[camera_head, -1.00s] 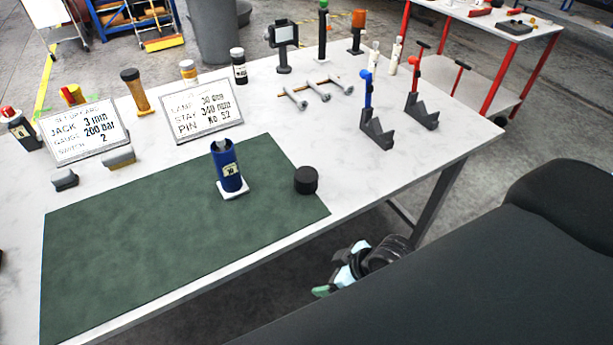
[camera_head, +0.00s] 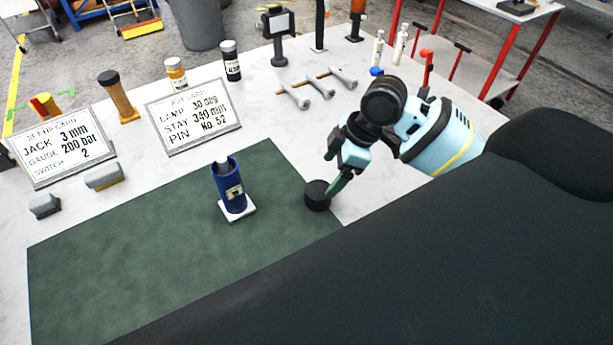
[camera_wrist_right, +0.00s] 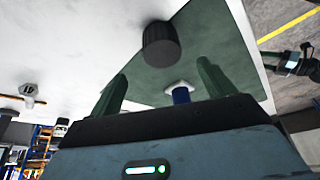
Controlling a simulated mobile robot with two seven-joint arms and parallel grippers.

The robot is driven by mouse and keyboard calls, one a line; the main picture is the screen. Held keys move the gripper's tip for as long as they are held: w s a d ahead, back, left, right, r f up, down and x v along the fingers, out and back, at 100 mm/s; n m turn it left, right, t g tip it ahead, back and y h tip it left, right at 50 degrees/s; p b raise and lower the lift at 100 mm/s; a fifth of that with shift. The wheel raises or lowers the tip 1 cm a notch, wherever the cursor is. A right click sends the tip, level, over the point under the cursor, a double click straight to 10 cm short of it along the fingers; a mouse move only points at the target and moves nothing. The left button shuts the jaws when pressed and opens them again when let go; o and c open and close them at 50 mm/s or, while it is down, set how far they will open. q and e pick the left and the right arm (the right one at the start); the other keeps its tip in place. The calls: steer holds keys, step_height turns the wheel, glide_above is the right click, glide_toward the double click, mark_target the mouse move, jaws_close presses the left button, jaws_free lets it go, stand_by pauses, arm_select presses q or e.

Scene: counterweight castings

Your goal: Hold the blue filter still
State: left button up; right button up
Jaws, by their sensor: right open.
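The blue filter (camera_head: 232,187) stands upright on a small white base (camera_head: 238,212) on the green mat (camera_head: 130,240). In the right wrist view the filter (camera_wrist_right: 181,96) is partly hidden behind my gripper. My right gripper (camera_head: 337,186) is to the right of the filter, apart from it, beside a black round cap (camera_head: 317,196). In the right wrist view its two green fingers (camera_wrist_right: 161,88) are spread, with nothing between them. What looks like my left gripper (camera_wrist_right: 290,65) shows small at the right edge of that view; its jaws are unclear.
The black cap stands at the mat's right edge, between my right gripper and the filter. Two sign cards (camera_head: 62,147) (camera_head: 193,115), grey blocks (camera_head: 104,177) and bottles (camera_head: 176,72) stand behind the mat. Metal pins (camera_head: 295,96) lie at the back. The mat left of the filter is clear.

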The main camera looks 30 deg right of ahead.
mark_target(321, 189)
steer(key=shift+w+d, duration=0.1)
steer(key=shift+w, duration=0.15)
steer(key=shift+s+a+f, duration=0.2)
steer(key=shift+a+f, duration=0.15)
steer(key=shift+f, duration=0.35)
arm_select(q)
steer(key=shift+s+f, duration=0.3)
steer(key=shift+s, duration=0.35)
arm_select(e)
steer(key=shift+a+f, duration=0.15)
steer(key=shift+f, duration=0.2)
steer(key=shift+f, duration=0.1)
steer(key=shift+x, duration=2.5)
arm_select(q)
steer(key=shift+w+r, duration=0.3)
steer(key=shift+r, duration=0.05)
arm_select(e)
steer(key=shift+c, duration=0.3)
